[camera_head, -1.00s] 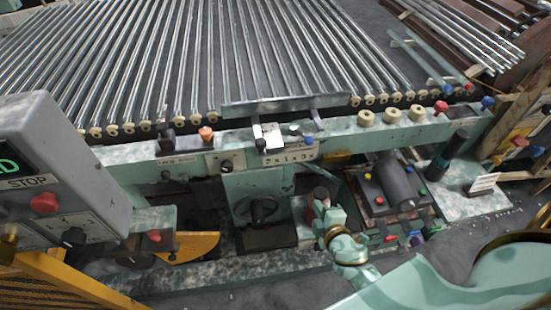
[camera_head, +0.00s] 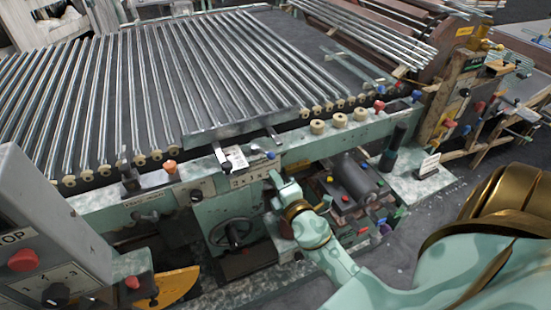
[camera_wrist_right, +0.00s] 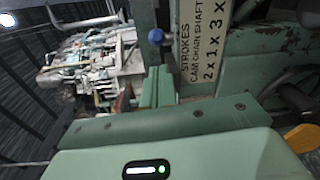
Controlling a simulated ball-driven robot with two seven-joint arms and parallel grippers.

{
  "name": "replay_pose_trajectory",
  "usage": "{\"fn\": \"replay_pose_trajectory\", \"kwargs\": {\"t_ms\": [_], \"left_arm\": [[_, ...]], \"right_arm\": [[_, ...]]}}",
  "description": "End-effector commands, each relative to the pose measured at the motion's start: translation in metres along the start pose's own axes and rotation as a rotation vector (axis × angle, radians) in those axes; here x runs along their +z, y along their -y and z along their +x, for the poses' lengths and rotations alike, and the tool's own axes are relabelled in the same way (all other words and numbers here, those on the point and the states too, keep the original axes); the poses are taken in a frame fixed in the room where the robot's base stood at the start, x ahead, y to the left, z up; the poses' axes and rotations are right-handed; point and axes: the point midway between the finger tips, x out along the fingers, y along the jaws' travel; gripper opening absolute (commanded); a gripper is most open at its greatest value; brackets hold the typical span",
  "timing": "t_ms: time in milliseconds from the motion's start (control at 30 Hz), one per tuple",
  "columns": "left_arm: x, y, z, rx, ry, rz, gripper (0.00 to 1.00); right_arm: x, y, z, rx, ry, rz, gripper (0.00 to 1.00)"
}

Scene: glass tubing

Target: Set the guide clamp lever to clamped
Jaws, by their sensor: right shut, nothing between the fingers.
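No label naming the guide clamp lever is readable, so I cannot tell which control it is. A short blue-knobbed control (camera_head: 271,155) stands at the machine's front rail; a blue ball knob (camera_wrist_right: 156,36) shows in the right wrist view just beyond my fingers. My right gripper (camera_head: 275,181) is shut and empty, just below the rail near the blue knob. Its green fingers (camera_wrist_right: 157,88) point at the rail in the wrist view. My left gripper is out of view.
A strokes label plate (camera_wrist_right: 201,45) is beside my fingers. An orange knob (camera_head: 170,167) and a handwheel (camera_head: 234,233) are to the left. A motor-like cylinder (camera_head: 358,178) sits right of my gripper. Glass tubes (camera_head: 200,70) cover the bed behind the rail.

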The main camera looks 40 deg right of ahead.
Motion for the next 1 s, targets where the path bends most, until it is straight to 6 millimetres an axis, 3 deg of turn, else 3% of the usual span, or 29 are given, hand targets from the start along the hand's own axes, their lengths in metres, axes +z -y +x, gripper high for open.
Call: {"fn": "replay_pose_trajectory", "kwargs": {"t_ms": [200, 400, 1000], "left_arm": [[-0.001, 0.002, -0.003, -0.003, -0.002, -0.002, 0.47], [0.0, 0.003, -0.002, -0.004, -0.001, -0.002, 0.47], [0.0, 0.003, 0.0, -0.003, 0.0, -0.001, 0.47]], "right_arm": [[0.0, -0.001, 0.042, 0.002, 0.0, -0.001, 0.0], [0.0, 0.0, 0.066, 0.0, 0.001, -0.001, 0.0], [0.001, 0.001, 0.073, 0.001, -0.011, -0.002, 0.0]]}}
